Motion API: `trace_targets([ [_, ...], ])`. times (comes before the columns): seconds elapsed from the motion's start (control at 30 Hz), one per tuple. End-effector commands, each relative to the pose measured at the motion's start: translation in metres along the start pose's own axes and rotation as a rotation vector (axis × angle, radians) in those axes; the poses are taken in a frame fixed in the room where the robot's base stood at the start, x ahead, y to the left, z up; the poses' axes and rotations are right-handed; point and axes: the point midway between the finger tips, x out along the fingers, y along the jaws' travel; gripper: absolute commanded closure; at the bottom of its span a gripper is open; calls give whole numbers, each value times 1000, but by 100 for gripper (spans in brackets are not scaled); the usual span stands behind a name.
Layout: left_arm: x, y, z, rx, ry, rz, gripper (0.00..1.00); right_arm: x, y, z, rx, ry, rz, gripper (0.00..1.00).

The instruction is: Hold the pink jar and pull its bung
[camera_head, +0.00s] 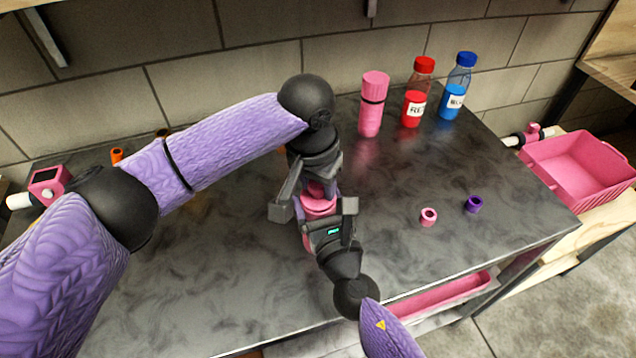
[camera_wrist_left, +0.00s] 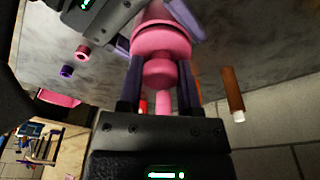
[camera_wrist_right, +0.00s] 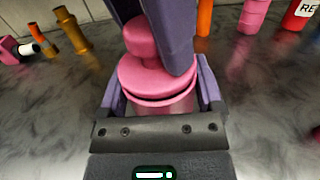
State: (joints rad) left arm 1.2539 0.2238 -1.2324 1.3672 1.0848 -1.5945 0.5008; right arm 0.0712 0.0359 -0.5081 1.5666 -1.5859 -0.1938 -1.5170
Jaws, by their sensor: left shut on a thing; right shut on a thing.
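The pink jar (camera_wrist_right: 180,106) stands on the dark table, its body mostly hidden in the head view. My right gripper (camera_head: 324,212) is shut on the jar's body from the near side. The pink bung (camera_wrist_right: 140,45), a round knob on a wide disc, is at the jar's mouth. It also shows in the left wrist view (camera_wrist_left: 158,75). My left gripper (camera_head: 316,188) comes from above and is shut on the bung's knob, with a finger on each side of it. I cannot tell whether the bung is fully seated.
A tall pink container (camera_head: 372,105), a red bottle (camera_head: 413,100) and a blue bottle (camera_head: 456,90) stand at the back right. A pink ring (camera_head: 428,217) and a purple ring (camera_head: 474,204) lie to the right. A pink bin (camera_head: 580,168) is beyond the table's right edge.

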Motion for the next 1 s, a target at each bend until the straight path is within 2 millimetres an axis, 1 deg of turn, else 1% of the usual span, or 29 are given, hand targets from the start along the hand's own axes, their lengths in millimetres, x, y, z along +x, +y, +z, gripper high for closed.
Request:
trace_targets([
  [0.43, -15, 0, -2, 0, 0, -1, 100, 0, 0, -1, 0, 1, 0, 100],
  [0.73, -18, 0, -3, 0, 1, 0, 100, 0, 0, -1, 0, 1, 0, 100],
  [0.77, -21, 0, -3, 0, 2, 0, 100, 0, 0, -1, 0, 1, 0, 100],
  [0.9, -44, 0, -7, 1, 2, 0, 100, 0, 0, -1, 0, 1, 0, 100],
  [1.0, -54, 0, -8, 1, 2, 0, 100, 0, 0, -1, 0, 1, 0, 100],
])
